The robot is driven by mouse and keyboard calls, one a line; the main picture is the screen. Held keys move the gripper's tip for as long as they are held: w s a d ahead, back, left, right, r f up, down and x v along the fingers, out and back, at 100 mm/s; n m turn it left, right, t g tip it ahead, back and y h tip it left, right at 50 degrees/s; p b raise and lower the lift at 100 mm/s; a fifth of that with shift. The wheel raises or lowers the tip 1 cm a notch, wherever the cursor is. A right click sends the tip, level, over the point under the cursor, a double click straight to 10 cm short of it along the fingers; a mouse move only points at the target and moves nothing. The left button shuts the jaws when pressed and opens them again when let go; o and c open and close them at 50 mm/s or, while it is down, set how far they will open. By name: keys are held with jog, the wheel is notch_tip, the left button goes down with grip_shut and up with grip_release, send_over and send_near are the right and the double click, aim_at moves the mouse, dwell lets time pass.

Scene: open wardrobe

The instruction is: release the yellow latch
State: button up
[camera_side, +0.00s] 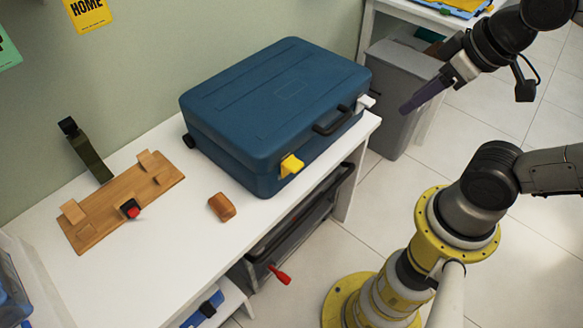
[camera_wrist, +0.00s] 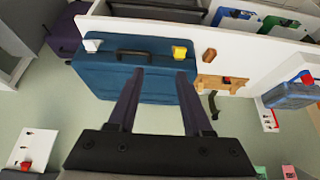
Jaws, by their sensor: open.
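A closed blue suitcase (camera_side: 270,105) lies flat on a white shelf. Its yellow latch (camera_side: 291,165) is on the front face, near the left end in the side view. The yellow latch also shows in the wrist view (camera_wrist: 180,52), beyond the right fingertip. A white latch (camera_side: 365,102) is near the other end, with a dark handle (camera_side: 332,120) between them. My gripper (camera_side: 412,106) is in the air to the right of the suitcase in the side view, touching nothing. In the wrist view its two dark fingers (camera_wrist: 160,72) are apart, with nothing between them.
A wooden board (camera_side: 105,212) with a red-ended piece, a dark green strap (camera_side: 88,152) and a small brown block (camera_side: 222,207) are left of the suitcase. A dark drawer (camera_side: 300,222) is under the shelf. A grey bin (camera_side: 400,85) stands at the right. Space before the latch looks clear.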

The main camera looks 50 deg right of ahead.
jog(key=o, duration=0.4)
jog(key=shift+c, duration=0.2)
jog(key=shift+o, duration=0.5)
jog(key=shift+m, duration=0.5)
jog(key=w+r, duration=0.2)
jog(key=w, duration=0.1)
jog(key=w+r, duration=0.1)
jog(key=w, duration=0.1)
jog(key=shift+a, duration=0.25)
jog(key=n+g, duration=0.1)
jog(key=g, duration=0.5)
send_over(295, 164)
notch_tip(295, 164, down, 15)
notch_tip(295, 164, down, 13)
jog(key=shift+r, duration=0.1)
